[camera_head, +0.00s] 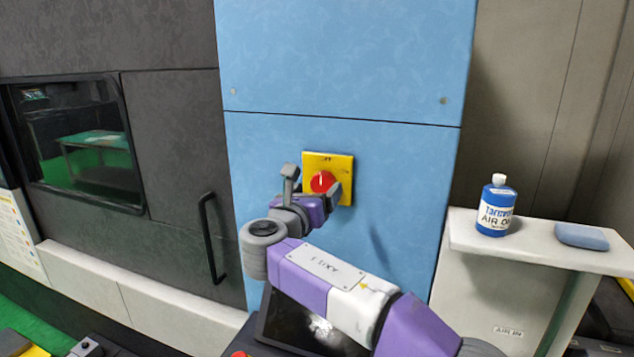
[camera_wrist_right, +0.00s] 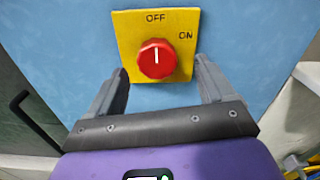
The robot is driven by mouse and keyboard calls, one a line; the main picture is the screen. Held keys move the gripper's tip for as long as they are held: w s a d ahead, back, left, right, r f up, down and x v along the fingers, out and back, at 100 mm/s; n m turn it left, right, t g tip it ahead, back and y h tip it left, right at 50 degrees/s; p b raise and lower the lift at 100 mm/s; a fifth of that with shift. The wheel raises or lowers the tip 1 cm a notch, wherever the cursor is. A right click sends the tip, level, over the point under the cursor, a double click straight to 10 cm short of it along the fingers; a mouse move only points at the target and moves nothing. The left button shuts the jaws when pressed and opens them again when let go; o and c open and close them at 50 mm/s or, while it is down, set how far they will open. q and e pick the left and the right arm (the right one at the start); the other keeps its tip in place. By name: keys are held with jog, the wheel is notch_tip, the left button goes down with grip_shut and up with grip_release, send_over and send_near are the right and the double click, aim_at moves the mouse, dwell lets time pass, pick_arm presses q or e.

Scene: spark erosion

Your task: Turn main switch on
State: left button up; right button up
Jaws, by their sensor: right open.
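The main switch is a red round knob (camera_head: 322,181) on a square yellow plate (camera_head: 342,163), fixed to the blue panel. In the right wrist view the knob (camera_wrist_right: 156,59) has a white mark pointing up toward OFF, and ON is printed at the plate's upper right (camera_wrist_right: 183,18). My right gripper (camera_head: 312,178) is in front of the plate. In the wrist view its fingers (camera_wrist_right: 162,75) are spread apart, one below left and one below right of the knob, with nothing between them. I cannot tell whether they touch the plate. My left gripper is not in view.
The blue panel (camera_head: 345,60) is flat around the switch. A dark door with a black handle (camera_head: 209,238) and a window (camera_head: 80,145) are at left.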

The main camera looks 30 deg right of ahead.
aim_at(320, 184)
jog(key=x, duration=0.4)
jog(key=shift+w+a+f+p, duration=0.15)
jog(key=shift+w+a+p, duration=0.05)
jog(key=shift+p, duration=0.1)
jog(key=shift+s, duration=0.1)
jog(key=c, duration=1.1)
jog(key=shift+o, duration=0.2)
